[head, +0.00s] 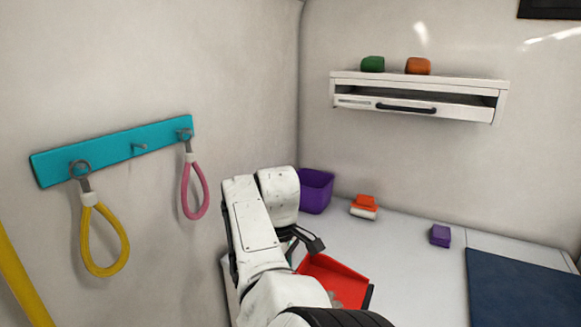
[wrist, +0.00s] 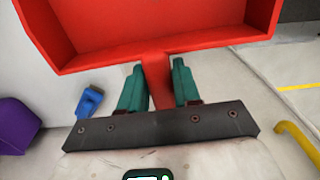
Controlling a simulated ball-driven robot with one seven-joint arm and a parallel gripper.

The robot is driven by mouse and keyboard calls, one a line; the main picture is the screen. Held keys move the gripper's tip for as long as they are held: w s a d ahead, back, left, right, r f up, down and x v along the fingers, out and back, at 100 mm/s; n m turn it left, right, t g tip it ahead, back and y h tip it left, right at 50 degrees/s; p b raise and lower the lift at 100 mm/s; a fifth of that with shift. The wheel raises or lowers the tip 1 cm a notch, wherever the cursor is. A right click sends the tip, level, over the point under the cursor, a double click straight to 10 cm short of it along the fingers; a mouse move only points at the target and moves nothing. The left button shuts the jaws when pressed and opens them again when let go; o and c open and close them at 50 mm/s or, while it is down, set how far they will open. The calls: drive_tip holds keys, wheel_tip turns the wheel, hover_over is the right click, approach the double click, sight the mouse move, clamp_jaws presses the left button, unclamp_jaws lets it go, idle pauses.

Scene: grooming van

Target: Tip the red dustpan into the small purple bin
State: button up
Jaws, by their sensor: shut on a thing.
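The red dustpan (head: 325,271) is in front of my arm in the head view, above or on the pale counter; I cannot tell whether it touches. Greyish matter shows in its pan, partly hidden by my arm. In the wrist view the red pan (wrist: 160,45) fills the top, and its handle runs down between the teal fingers of my gripper (wrist: 158,66), which is shut on it. The small purple bin (head: 317,191) stands at the back of the counter, beyond my arm and partly hidden by it. It also shows at the wrist view's left edge (wrist: 15,125).
An orange and white item (head: 364,206) and a purple block (head: 440,235) lie right of the bin. A dark blue mat (head: 520,290) covers the right. A shelf with a drawer (head: 415,95) hangs above. Looped leads hang from a teal rack (head: 110,150). A blue object (wrist: 89,102) shows in the wrist view.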

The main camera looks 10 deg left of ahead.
drive_tip(key=shift+a+r+n, duration=0.7)
drive_tip(key=shift+a+r, duration=0.05)
drive_tip(key=shift+r, duration=0.3)
drive_tip(key=shift+s+a+r+n+p, duration=0.2)
drive_tip(key=shift+a+r+n+p, duration=0.1)
drive_tip(key=shift+a+r+n, duration=0.25)
drive_tip(key=shift+a+r, duration=0.1)
drive_tip(key=shift+r, duration=0.1)
